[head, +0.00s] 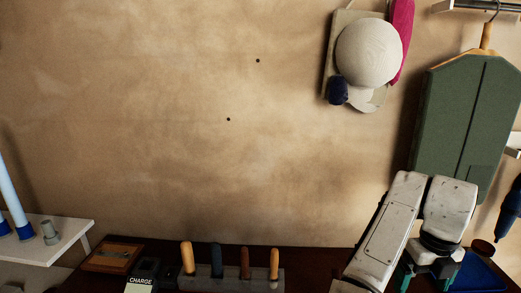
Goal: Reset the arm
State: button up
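My gripper (426,276) is at the lower right, below the folded white links of my arm, and points down. Its teal finger parts stand apart, but the fingertips are cut off by the bottom edge, so whether it is open or shut is not clear. Nothing is seen held in it. No tilt door can be made out in this view.
A dark bench (325,262) runs along the bottom, with a rack of several handled tools (230,271) and a blue tray (476,275) beside my gripper. A green garment (465,115) and a hat (369,53) hang above. A white shelf (60,238) is left. The wall's middle is clear.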

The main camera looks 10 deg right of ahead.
jog(key=s+d+f+n+t+h, duration=0.2)
jog(key=s+d+f+n+h, duration=0.2)
jog(key=n, duration=0.8)
jog(key=s+a+f+n+t+y, duration=0.2)
jog(key=s+a+f+n, duration=0.4)
jog(key=a+n, duration=0.55)
jog(key=s+a+f+n+t+y, duration=0.15)
jog(key=s+a+f+n, duration=0.6)
jog(key=n, duration=0.75)
jog(key=s+f+g+b, duration=0.4)
jog(key=s+f+b, duration=0.3)
jog(key=f, duration=0.5)
jog(key=shift+s+a+f+y+b, duration=0.2)
jog(key=shift+s+a+y+b, duration=0.15)
jog(key=shift+s+a+b, duration=0.1)
